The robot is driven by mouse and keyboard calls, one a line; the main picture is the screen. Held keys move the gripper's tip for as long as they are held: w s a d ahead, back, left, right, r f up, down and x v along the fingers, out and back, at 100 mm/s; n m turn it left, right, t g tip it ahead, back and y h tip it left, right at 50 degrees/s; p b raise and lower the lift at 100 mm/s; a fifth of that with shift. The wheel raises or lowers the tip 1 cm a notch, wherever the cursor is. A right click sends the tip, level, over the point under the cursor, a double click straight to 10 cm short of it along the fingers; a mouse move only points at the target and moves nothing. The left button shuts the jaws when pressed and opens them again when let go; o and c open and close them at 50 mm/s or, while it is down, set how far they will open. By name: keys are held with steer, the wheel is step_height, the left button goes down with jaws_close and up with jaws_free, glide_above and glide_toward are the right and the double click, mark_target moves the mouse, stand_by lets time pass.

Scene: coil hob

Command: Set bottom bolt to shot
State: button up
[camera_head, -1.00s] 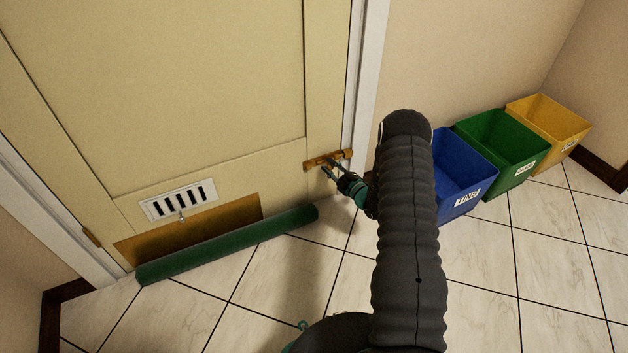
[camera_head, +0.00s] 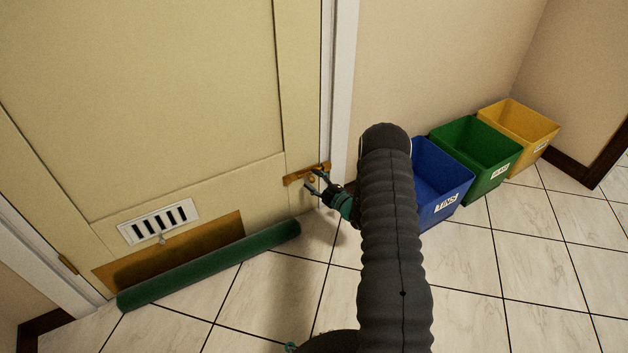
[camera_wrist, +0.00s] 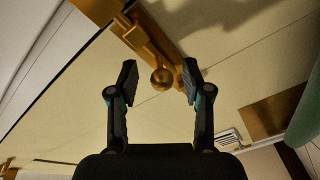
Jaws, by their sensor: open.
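The bottom bolt (camera_head: 295,178) is a brass fitting low on the cream door (camera_head: 180,80), by the door's right edge. In the wrist view the brass bolt (camera_wrist: 150,35) runs diagonally, with a round knob (camera_wrist: 162,79) standing out from it. My gripper (camera_head: 315,183) is open in front of the bolt. In the wrist view my gripper (camera_wrist: 159,82) has one finger on each side of the knob, with gaps showing on both sides. I cannot tell how deep the fingertips are relative to the knob. A brass piece (camera_wrist: 98,8) sits at the frame side of the bolt.
A green draught roll (camera_head: 210,265) lies along the door's foot, below a white vent (camera_head: 158,221) and a brass kick plate (camera_head: 222,232). Blue (camera_head: 440,185), green (camera_head: 478,153) and yellow (camera_head: 520,125) bins stand along the right wall. The tiled floor in front is clear.

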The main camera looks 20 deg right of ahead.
steer(key=v, duration=1.1)
steer(key=shift+s, duration=0.2)
steer(key=shift+d, duration=0.1)
